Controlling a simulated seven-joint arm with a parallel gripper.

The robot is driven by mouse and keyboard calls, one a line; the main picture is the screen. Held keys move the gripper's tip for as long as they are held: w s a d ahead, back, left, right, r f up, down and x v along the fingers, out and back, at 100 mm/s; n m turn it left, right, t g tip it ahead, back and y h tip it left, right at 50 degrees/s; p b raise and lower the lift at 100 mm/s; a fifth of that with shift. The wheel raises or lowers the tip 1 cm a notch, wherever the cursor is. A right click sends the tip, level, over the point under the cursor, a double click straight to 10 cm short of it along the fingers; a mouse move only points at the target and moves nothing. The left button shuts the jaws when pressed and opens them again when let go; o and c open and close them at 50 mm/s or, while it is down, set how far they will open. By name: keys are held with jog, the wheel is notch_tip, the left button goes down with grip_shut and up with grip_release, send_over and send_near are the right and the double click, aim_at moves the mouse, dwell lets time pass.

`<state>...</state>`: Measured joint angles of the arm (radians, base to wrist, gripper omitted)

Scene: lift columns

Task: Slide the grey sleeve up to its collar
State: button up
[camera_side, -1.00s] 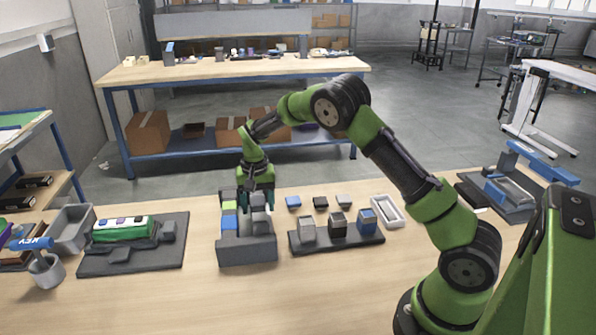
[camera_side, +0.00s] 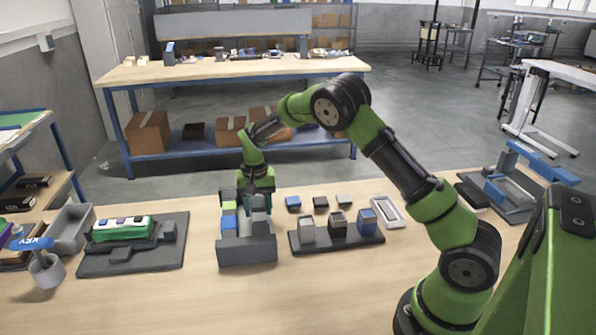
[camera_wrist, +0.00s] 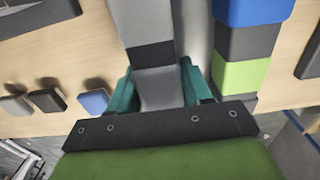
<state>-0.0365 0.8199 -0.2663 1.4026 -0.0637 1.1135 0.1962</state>
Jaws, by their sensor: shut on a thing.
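A dark grey stand (camera_side: 247,250) on the near table holds two upright columns side by side. My gripper (camera_wrist: 160,88) points down over the right-hand column, with teal fingers on both sides of a grey piece. I take this piece for the grey sleeve (camera_wrist: 158,92). A dark band (camera_wrist: 151,54) and another grey part (camera_wrist: 142,18) show beyond it. The other column carries a green block (camera_wrist: 238,76), a dark section and a blue block (camera_wrist: 255,10). The fingers hide part of the grey column, so the gap to its collar cannot be judged.
Right of the stand, a dark tray (camera_side: 361,239) holds several blocks, with small blocks behind it and a white open frame (camera_side: 387,211). On the left is a dark board (camera_side: 95,264) with a green part (camera_side: 122,228). The table's front is clear.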

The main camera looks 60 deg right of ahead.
aim_at(260, 217)
jog(key=shift+s+a, duration=2.25)
jog(key=shift+s, duration=0.05)
jog(key=o, duration=0.7)
jog(key=shift+c, duration=0.2)
jog(key=shift+r, duration=3.55)
